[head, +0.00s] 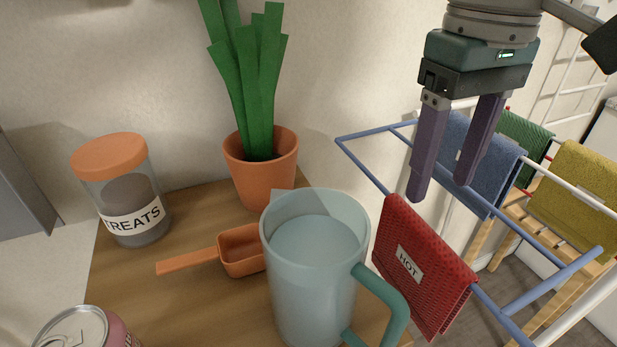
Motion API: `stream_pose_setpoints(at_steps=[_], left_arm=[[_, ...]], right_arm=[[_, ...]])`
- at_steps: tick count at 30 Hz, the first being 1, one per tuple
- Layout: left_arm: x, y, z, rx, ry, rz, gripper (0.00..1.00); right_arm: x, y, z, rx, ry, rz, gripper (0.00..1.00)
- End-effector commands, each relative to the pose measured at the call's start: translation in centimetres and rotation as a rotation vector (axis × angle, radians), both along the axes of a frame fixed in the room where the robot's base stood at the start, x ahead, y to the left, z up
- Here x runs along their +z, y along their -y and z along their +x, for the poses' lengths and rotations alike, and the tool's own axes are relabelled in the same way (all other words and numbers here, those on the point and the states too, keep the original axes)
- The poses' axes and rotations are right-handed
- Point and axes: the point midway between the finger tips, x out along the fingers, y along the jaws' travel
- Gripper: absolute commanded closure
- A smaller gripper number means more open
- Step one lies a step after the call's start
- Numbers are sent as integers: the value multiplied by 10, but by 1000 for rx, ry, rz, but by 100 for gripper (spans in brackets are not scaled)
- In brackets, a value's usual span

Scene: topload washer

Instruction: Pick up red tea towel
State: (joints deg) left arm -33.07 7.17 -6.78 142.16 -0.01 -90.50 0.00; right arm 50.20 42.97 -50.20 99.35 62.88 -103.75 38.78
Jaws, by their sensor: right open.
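The red tea towel (424,268) hangs over the blue front rail of a drying rack in the head view, right of centre. It carries a pale label reading "HOT". My right gripper (441,192) comes down from the top right with its two purple fingers pointing down. It is open, with nothing between the fingers. The fingertips appear above the red towel in the picture, apart from it. My left gripper is not in view.
A clear blue mug (310,285) stands close left of the towel on a wooden top (190,300). An orange scoop (240,252), a treats jar (130,195), a can (75,330) and a potted plant (262,165) stand further left. Blue (482,165), green (522,138) and yellow (575,195) towels hang behind.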

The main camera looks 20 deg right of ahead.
Motion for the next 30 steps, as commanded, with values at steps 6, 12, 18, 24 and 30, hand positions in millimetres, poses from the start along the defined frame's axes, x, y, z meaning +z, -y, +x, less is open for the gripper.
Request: stream_pose_setpoints(at_steps=[6, 12, 18, 24, 30], left_arm=[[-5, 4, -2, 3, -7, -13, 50], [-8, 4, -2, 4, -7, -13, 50], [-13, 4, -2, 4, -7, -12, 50], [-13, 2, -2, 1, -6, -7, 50], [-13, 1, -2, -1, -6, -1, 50]], right_arm=[[-31, 0, -1, 1, -3, 0, 38], [-53, -2, -1, 3, -2, 0, 38], [-82, -3, -1, 2, 0, -1, 38], [-88, -3, -1, 5, 2, -1, 38], [-87, -3, -1, 5, 2, -1, 49]])
